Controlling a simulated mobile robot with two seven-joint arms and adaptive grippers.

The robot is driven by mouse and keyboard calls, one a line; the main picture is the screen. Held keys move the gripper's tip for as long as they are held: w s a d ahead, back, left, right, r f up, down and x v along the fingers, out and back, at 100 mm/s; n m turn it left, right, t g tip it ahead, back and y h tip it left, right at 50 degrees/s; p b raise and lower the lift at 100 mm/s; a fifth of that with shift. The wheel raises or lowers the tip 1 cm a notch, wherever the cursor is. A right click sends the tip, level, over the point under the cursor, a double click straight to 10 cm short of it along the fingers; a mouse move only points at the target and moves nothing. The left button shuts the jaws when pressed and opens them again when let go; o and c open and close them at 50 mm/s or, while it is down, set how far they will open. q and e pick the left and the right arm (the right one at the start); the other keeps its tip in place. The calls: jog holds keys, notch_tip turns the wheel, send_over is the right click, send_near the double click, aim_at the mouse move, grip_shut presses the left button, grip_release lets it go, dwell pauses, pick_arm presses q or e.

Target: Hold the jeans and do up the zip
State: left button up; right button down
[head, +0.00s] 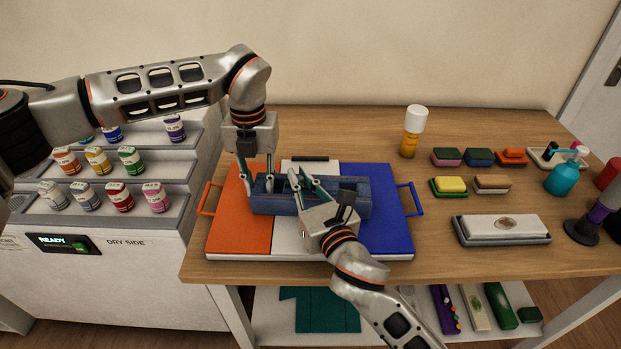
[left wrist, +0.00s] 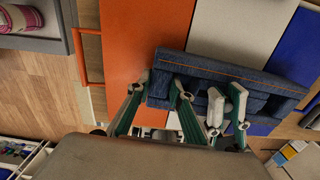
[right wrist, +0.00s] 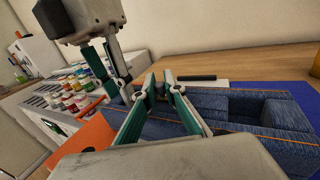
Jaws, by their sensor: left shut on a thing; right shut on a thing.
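The jeans (head: 345,200) are a stiff dark-blue denim piece with raised sides and orange stitching, lying across the board; they also show in the left wrist view (left wrist: 240,72) and the right wrist view (right wrist: 265,142). My left gripper (head: 260,189) comes down from above and is shut on the denim at the jeans' left end; its tips show in the left wrist view (left wrist: 158,86). My right gripper (head: 296,176) reaches in from the front, its tips close together (right wrist: 159,82) over the left half of the jeans. It is shut on the zip pull, which its fingers hide.
The board has orange (head: 238,232), white and blue (head: 392,232) panels and side handles. A rack of small jars (head: 120,180) stands left. An orange bottle (head: 412,135), sponges (head: 449,186) and a whetstone-like block (head: 502,229) are on the right. My two grippers are close together.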

jog(key=shift+a+f, duration=0.1)
jog(key=shift+a, duration=0.15)
jog(key=c, duration=2.1)
grip_release()
jog(key=v, duration=1.2)
jog(key=shift+s, duration=0.1)
